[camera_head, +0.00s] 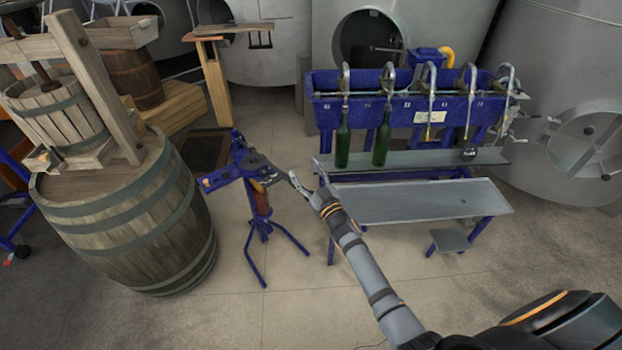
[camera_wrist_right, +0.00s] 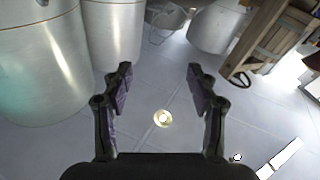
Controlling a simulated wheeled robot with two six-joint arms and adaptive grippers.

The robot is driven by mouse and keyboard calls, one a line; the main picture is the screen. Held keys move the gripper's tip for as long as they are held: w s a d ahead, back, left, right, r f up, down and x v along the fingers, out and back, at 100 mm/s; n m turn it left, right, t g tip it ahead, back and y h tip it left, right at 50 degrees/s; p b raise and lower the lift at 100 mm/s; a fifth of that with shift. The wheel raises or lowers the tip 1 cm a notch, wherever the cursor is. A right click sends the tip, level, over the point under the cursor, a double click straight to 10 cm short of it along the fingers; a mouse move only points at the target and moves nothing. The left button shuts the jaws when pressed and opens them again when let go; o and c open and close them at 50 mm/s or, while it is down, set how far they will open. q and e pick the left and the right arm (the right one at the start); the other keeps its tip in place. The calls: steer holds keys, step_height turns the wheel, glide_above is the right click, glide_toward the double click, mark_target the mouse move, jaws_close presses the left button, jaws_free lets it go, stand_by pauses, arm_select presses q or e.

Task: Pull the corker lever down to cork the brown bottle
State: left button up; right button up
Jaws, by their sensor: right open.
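The blue floor corker (camera_head: 237,140) stands on splayed legs left of centre in the head view. The brown bottle (camera_head: 263,204) is upright in its frame, partly covered by blue parts. A dark grey lever-like part (camera_head: 262,168) reaches from the corker's top toward my gripper. My right gripper (camera_head: 305,172) is open just right of the corker; I cannot tell whether it touches the lever. In the right wrist view the open fingers (camera_wrist_right: 160,85) have nothing clearly between them. My left gripper is out of view.
A large barrel (camera_head: 125,215) with a wooden press (camera_head: 60,105) stands left of the corker. A blue filler (camera_head: 420,95) with two green bottles (camera_head: 343,140) and a grey bench (camera_head: 420,202) stand to the right. Steel tanks (camera_head: 420,25) are behind. The floor in front is clear.

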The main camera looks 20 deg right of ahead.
steer(key=v, duration=1.1)
steer(key=shift+s, duration=0.25)
